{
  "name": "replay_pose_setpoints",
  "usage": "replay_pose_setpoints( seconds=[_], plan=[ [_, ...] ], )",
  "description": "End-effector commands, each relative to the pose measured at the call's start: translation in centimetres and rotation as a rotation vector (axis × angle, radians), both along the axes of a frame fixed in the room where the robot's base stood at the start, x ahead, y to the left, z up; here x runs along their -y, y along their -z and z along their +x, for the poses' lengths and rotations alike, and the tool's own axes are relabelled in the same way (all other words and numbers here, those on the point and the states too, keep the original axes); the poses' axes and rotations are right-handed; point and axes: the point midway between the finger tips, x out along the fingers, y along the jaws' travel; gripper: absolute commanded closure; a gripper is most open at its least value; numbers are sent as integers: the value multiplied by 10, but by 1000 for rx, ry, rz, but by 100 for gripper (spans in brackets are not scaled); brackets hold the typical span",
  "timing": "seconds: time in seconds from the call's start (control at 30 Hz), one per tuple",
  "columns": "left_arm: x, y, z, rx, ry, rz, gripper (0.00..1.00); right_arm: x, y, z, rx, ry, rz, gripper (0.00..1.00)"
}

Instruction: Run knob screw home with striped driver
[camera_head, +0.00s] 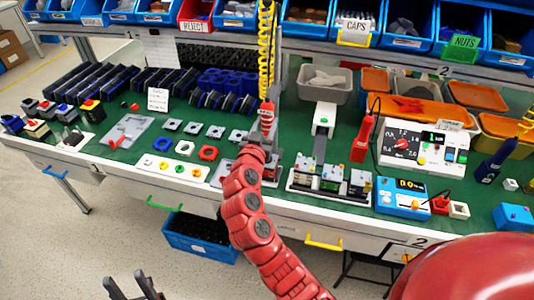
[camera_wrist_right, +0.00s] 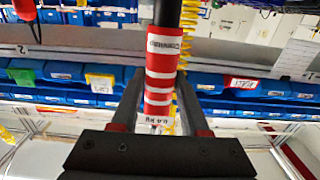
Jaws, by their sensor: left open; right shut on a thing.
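The striped driver (camera_head: 267,114), red with white bands, stands about upright above the bench near its middle. My right gripper (camera_head: 257,136) is shut on it. In the right wrist view the driver (camera_wrist_right: 161,75) runs between the two fingers, with a black shaft above the bands and a white label near the fingers. My left gripper (camera_head: 131,290) is open and empty at the bottom left, in front of the bench and clear of it. A grey plate (camera_head: 221,173) lies just left of my right arm. The knob screw cannot be made out; my arm hides part of the bench.
A yellow coiled cord (camera_head: 266,50) hangs above the driver. To the right stand small switch units (camera_head: 331,178), a dial box (camera_head: 403,143) and a blue meter (camera_head: 400,197). Grey plates and coloured rings (camera_head: 208,153) lie to the left. Blue bins (camera_head: 407,25) line the back.

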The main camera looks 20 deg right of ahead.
Motion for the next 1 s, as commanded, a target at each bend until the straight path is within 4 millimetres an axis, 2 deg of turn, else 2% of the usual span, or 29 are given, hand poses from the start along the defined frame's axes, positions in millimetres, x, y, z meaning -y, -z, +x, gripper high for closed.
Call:
replay_pose_setpoints(
  seconds=[0.6,0.87,0.9,1.0],
  plan=[
    [0,-9,0,0,0,0,50,-1,-38,0,1,-2,0,100],
    [0,-9,0,0,0,0,50,0,-39,0,0,-2,-1,100],
    [0,-9,0,0,0,0,50,0,-39,0,0,-2,-1,52],
    [0,-9,0,0,0,0,50,0,-39,0,0,-1,-1,34]
  ],
)
